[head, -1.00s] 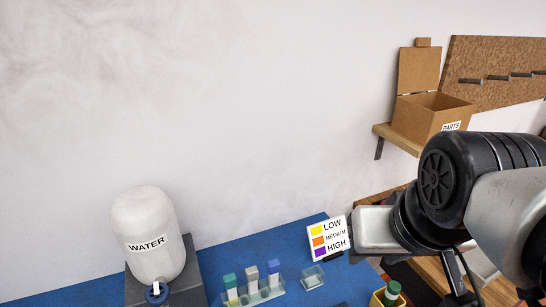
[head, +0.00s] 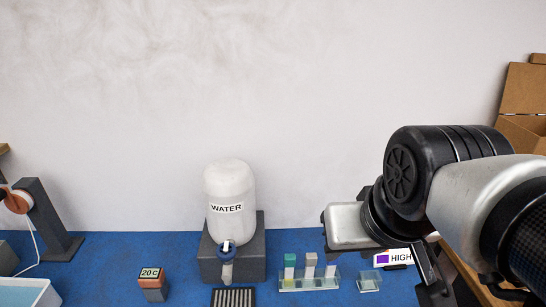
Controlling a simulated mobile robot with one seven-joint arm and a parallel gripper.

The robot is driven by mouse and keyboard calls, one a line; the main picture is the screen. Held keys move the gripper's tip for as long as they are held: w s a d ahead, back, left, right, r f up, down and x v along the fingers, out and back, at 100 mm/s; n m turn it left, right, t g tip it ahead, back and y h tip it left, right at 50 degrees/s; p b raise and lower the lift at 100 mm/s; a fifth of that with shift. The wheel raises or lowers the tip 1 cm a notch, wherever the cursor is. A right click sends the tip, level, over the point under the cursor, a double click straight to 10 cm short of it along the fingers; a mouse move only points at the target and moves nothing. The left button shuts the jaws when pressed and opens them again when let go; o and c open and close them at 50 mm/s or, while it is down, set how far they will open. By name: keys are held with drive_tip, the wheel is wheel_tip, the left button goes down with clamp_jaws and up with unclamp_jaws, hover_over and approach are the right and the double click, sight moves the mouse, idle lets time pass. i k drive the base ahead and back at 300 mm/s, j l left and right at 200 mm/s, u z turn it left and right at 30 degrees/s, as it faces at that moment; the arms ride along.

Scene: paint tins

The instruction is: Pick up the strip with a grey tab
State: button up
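The strip with a grey tab (head: 311,260) stands upright in a clear rack (head: 320,284) on the blue bench. It is between a strip with a green tab (head: 290,262) on its left and a strip with a blue tab (head: 331,271) on its right. My gripper (head: 433,283) is at the lower right, apart from the rack. Its fingers are dark and partly hidden by my arm and the frame edge, so I cannot tell whether they are open or shut.
A white water tank (head: 229,190) with a tap stands on a grey block (head: 257,243) left of the rack. A small glass dish (head: 369,284) and a colour card (head: 400,257) are to the right. A block reading 20 C (head: 152,285) and a tray of liquid (head: 28,290) are at left.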

sight(312, 258)
drive_tip(key=j+z, duration=0.15)
drive_tip(key=j, duration=0.6)
drive_tip(key=k+j+z, duration=0.1)
drive_tip(key=j, duration=0.6)
drive_tip(key=k+l, duration=0.1)
drive_tip(key=j, duration=0.2)
drive_tip(key=i+l, duration=0.05)
